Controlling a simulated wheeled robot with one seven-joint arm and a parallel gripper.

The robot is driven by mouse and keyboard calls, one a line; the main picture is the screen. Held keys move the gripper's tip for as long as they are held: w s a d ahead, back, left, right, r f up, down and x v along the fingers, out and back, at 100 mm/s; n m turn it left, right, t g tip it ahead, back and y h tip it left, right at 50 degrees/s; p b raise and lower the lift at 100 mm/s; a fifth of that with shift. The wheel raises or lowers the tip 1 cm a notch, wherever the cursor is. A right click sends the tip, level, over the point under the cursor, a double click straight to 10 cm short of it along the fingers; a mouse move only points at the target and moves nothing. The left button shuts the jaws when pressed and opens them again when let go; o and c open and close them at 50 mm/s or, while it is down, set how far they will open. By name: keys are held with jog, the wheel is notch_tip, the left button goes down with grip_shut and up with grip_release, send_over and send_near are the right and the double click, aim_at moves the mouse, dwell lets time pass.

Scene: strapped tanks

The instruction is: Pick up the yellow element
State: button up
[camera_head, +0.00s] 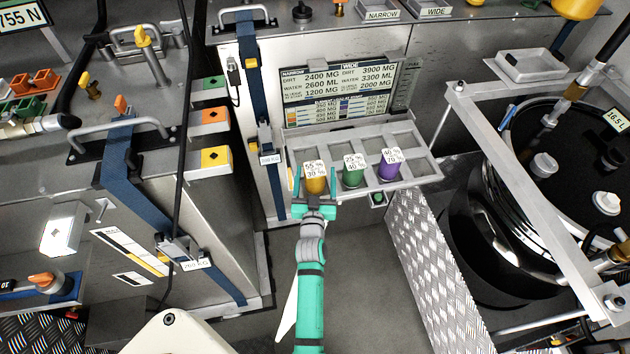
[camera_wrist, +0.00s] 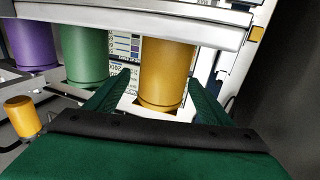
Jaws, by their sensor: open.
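The yellow element (camera_head: 315,184) is a short cylinder with a white label on top, seated in the leftmost front slot of a grey rack (camera_head: 412,177). In the wrist view the yellow element (camera_wrist: 167,75) hangs below the rack's edge (camera_wrist: 190,31), between my fingers. My gripper (camera_head: 315,196) is open, with one finger on each side of the yellow element; I cannot tell whether either finger touches it. My gripper also shows in the wrist view (camera_wrist: 157,93).
A green element (camera_head: 353,172) and a purple element (camera_head: 389,164) sit to the right in the same rack. A chart panel (camera_head: 338,92) stands behind it. A strapped grey tank is on the left, and a black round tank (camera_head: 480,235) on the right. Floor shows below the rack.

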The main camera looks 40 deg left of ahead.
jog(key=shift+w+a+f, duration=0.25)
jog(key=shift+w+a, duration=0.7)
jog(key=shift+x, duration=0.95)
jog(key=shift+d, duration=0.1)
jog(key=shift+c, duration=0.6)
jog(key=c, duration=1.4)
jog(key=shift+w+r, duration=0.1)
